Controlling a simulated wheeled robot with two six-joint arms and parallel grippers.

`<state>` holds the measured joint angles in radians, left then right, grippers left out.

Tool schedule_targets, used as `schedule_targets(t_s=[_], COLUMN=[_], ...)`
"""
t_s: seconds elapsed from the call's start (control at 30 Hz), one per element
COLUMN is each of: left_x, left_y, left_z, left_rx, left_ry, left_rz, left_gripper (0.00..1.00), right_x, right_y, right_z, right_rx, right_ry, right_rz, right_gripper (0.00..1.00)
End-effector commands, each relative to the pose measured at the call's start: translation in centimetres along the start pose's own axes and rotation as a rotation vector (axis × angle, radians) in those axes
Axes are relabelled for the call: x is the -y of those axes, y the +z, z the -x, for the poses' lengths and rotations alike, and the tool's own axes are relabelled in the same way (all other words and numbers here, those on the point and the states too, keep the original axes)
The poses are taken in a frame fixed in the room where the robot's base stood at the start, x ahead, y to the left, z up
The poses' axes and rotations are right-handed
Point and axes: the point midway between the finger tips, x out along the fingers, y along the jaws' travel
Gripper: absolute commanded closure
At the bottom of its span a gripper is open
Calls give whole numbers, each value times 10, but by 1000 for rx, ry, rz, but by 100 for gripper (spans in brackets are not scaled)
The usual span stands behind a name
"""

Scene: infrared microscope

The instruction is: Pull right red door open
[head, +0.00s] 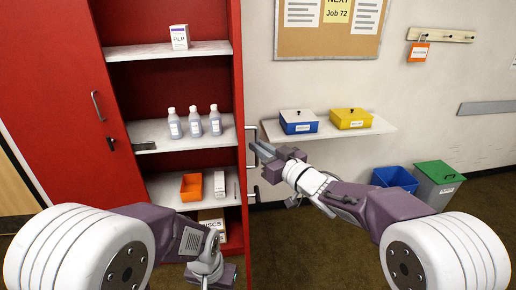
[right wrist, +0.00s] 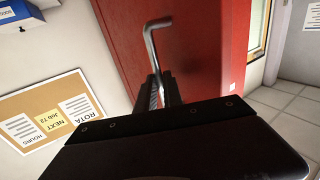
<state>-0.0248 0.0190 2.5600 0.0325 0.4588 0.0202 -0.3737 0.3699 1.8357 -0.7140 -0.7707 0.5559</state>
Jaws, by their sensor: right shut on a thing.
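The right red door (head: 239,90) of the cabinet stands swung open, seen almost edge-on in the head view. Its grey bar handle (head: 252,133) is on the side facing right. My right gripper (head: 259,150) is shut on this handle. In the right wrist view, the fingers (right wrist: 158,92) close on the handle (right wrist: 150,45) in front of the red door panel (right wrist: 200,45). The fingers hide part of the handle. My left arm is low in the head view, and its fingertips do not show.
The left red door (head: 60,100) has its own handle. Shelves hold bottles (head: 195,122), a film box (head: 179,37) and an orange bin (head: 191,187). A wall shelf (head: 350,131) carries blue and yellow boxes. Blue and green bins (head: 438,180) stand right. Floor between is clear.

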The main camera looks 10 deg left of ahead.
Motion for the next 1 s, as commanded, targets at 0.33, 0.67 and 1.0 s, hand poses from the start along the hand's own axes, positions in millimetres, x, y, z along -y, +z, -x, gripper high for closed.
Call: schedule_targets(t_s=[0.33, 0.67, 1.0], left_x=[0, 0, 0], left_y=[0, 0, 1], left_z=[0, 0, -11], left_rx=[0, 0, 0], left_ry=[0, 0, 0], left_rz=[0, 0, 0], left_gripper=[64, 64, 64], right_x=[-2, -1, -4], right_y=[-5, -2, 0], right_z=[-1, 0, 46], right_rx=[-11, -5, -5], right_ry=[3, 1, 5], right_rz=[1, 1, 1], right_gripper=[100, 68, 68])
